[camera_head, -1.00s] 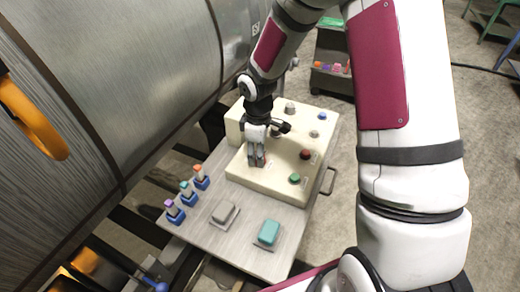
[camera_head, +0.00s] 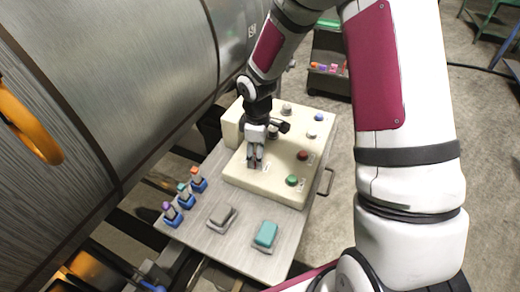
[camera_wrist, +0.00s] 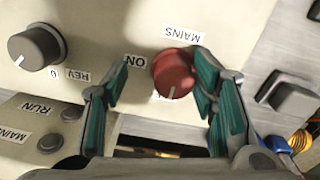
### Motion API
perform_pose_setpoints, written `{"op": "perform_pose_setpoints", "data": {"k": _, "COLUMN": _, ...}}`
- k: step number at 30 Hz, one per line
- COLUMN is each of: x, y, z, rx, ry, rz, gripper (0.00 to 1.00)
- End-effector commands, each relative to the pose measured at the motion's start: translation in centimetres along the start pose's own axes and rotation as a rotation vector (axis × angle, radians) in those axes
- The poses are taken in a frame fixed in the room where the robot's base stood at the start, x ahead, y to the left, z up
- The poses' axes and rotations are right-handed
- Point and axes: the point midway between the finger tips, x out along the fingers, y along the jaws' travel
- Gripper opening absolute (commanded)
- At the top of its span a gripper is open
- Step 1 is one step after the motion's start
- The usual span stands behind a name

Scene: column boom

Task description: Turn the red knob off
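The red knob (camera_wrist: 173,74) is round with a white pointer line near its lower edge in the wrist view. An upside-down MAINS label (camera_wrist: 183,35) is above it, an ON label (camera_wrist: 135,61) at its left, and another label below is mostly hidden. My gripper (camera_wrist: 160,97) is open, with a finger on each side of the knob. The right finger is close against the knob or overlaps its edge; contact is unclear. A gap shows at the left finger. In the head view my gripper (camera_head: 254,163) points down at the cream panel (camera_head: 275,178), mostly hiding the knob.
A grey knob (camera_wrist: 37,46) with 0 and REV labels is nearby. A dark red button (camera_head: 302,155) and a green button (camera_head: 292,180) stand right of my gripper.

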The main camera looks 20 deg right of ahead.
Motion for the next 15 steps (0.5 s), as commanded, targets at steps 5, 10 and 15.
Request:
{"op": "perform_pose_setpoints", "data": {"k": 5, "x": 0.02, "y": -0.07, "z": -0.09, "rx": -0.001, "ry": 0.001, "rz": -0.001, "gripper": 0.51}}
{"op": "perform_pose_setpoints", "data": {"k": 10, "x": 0.03, "y": -0.14, "z": -0.1, "rx": -0.001, "ry": 0.001, "rz": -0.002, "gripper": 0.51}}
{"op": "perform_pose_setpoints", "data": {"k": 15, "x": -0.43, "y": -0.08, "z": -0.1, "rx": -0.001, "ry": 0.001, "rz": -0.001, "gripper": 0.51}}
